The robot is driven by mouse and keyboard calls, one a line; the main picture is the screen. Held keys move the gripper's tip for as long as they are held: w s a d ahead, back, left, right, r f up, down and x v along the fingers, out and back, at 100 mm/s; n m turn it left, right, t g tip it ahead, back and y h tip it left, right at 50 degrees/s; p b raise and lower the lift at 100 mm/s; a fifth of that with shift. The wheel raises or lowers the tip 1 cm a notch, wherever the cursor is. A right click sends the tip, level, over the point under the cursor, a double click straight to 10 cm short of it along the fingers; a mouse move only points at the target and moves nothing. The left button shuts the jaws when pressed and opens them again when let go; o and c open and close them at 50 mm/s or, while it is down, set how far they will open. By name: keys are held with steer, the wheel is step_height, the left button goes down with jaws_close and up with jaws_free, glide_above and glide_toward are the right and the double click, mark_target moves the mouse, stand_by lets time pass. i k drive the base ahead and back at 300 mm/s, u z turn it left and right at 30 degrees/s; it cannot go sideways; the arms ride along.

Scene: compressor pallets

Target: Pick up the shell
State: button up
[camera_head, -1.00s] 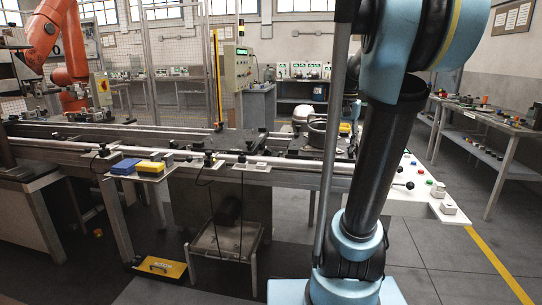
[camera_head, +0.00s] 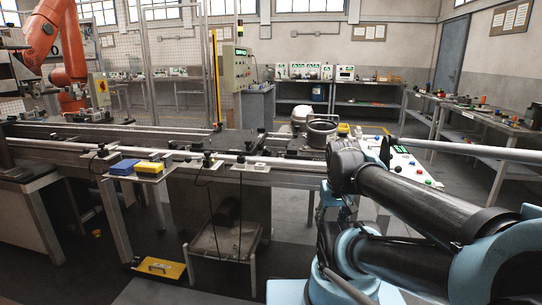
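The shell seems to be the dark grey, round, open-topped housing (camera_head: 318,136) standing upright on the conveyor line, right of the middle of the head view. A whitish rounded compressor body (camera_head: 299,116) stands just behind it to the left. My arm's black and blue links fill the lower right, and one blue-black joint lies just right of and below the dark housing, nearer the camera. I cannot make out my gripper's fingers. Nothing is seen touching the housing.
The conveyor (camera_head: 60,143) runs across the middle. A side shelf holds a blue box (camera_head: 125,167) and a yellow box (camera_head: 150,167). A push-button panel (camera_head: 408,166) is at the right end. Open floor lies at right.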

mark_target(320, 132)
steer(key=k, duration=0.4)
steer(key=u, duration=0.6)
steer(key=i, duration=1.05)
steer(key=u, duration=0.05)
